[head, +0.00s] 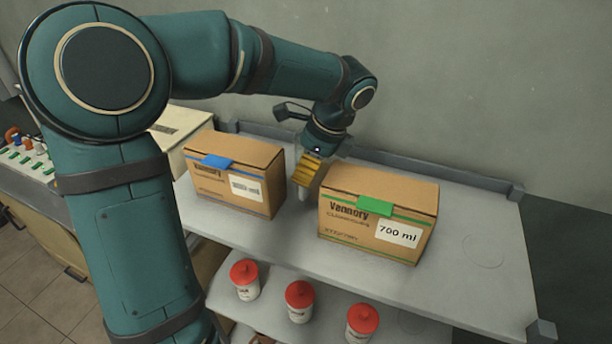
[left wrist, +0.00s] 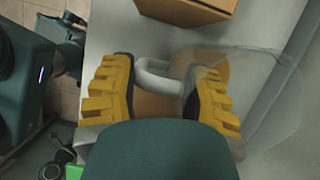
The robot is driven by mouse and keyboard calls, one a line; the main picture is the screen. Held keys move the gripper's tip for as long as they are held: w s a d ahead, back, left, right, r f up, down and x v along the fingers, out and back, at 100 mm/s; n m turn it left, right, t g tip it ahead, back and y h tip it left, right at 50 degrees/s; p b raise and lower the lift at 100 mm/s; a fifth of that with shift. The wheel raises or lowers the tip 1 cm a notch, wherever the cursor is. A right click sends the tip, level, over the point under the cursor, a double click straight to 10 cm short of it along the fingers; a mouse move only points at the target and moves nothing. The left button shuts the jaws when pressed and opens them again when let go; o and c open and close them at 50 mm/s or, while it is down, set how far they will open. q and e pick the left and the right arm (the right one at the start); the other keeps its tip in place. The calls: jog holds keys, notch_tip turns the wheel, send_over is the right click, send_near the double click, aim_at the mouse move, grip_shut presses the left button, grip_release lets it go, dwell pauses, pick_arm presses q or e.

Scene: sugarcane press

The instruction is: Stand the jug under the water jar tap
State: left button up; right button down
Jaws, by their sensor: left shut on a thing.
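My left gripper (head: 309,169) reaches down between two cardboard boxes on the upper shelf. In the left wrist view its yellow fingers (left wrist: 158,95) are shut on the pale handle (left wrist: 152,76) of a clear jug (left wrist: 272,95). The jug is see-through and its outline is faint; its body lies right of the fingers in that view. In the head view the gripper and the boxes mostly hide it, and I cannot tell whether it touches the shelf. The water jar and its tap are not in view. My right gripper is not in view.
The box with blue tape (head: 235,175) stands left of the gripper and the 700 ml box with green tape (head: 378,212) stands right, both close. The shelf top (head: 470,225) is clear at the right. Red-lidded pots (head: 299,300) stand on the lower shelf. A raised rail (head: 430,172) runs along the back.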

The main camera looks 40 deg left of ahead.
pick_arm(q)
jog(key=shift+f, duration=1.2)
jog(key=o, duration=1.2)
jog(key=shift+f, duration=0.1)
